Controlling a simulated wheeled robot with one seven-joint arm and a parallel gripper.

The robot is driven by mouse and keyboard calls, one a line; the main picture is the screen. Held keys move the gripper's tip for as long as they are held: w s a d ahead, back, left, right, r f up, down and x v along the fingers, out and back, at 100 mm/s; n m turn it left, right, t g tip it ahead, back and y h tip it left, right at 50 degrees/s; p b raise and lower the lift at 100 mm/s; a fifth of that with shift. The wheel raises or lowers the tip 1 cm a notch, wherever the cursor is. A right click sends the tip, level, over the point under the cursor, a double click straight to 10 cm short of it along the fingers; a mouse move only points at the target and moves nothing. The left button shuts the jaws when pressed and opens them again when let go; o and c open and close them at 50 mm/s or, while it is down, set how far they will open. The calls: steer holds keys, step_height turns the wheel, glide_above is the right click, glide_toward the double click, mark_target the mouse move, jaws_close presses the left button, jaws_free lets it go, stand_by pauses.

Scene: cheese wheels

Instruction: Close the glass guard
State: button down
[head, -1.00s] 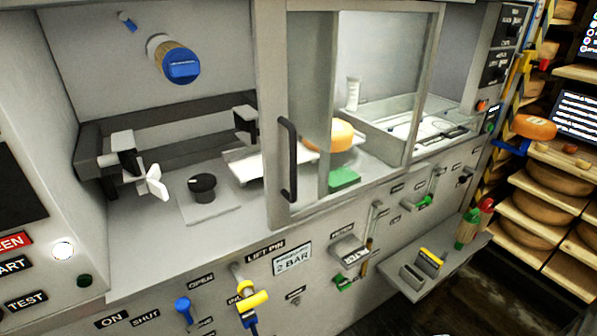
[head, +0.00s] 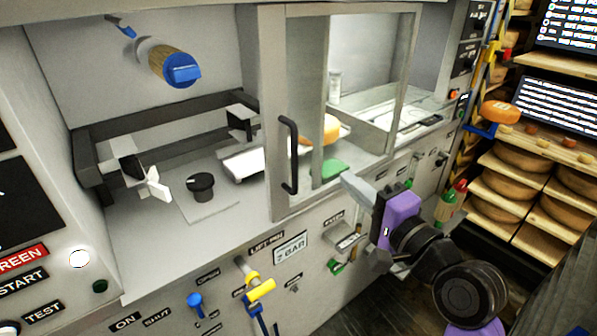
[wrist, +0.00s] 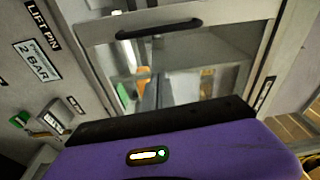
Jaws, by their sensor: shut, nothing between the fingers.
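The glass guard is a grey-framed clear pane (head: 308,110) on the front of the machine, in the middle of the head view. Its black bar handle (head: 289,155) stands upright near the left side of the frame. The handle also shows at the top of the wrist view (wrist: 160,28). The bay to the left of the guard is uncovered. My gripper (head: 350,182) is shut and empty, in front of the machine, right of and a little below the handle, apart from it. The wrist view shows its fingers (wrist: 150,95) pointing toward the glass.
Behind the guard are an orange cheese (head: 331,129) and a green block (head: 332,168). A black knob (head: 201,186) and a white-bladed clamp (head: 155,183) are in the left bay. Levers, including a yellow one (head: 260,289), stick out of the front panel. Cheese shelves (head: 520,210) stand at right.

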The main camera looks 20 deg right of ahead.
steer(key=p, duration=0.1)
glide_toward(304, 152)
steer(key=shift+m, duration=0.3)
steer(key=w, duration=0.4)
steer(key=shift+w+r, duration=0.15)
steer(key=shift+r, duration=0.05)
steer(key=shift+w+a+p, duration=0.15)
steer(key=shift+a+p, duration=0.25)
steer(key=s+a, duration=0.1)
steer(key=s+a+p, duration=0.1)
steer(key=shift+a+f, duration=0.1)
steer(key=shift+a, duration=0.3)
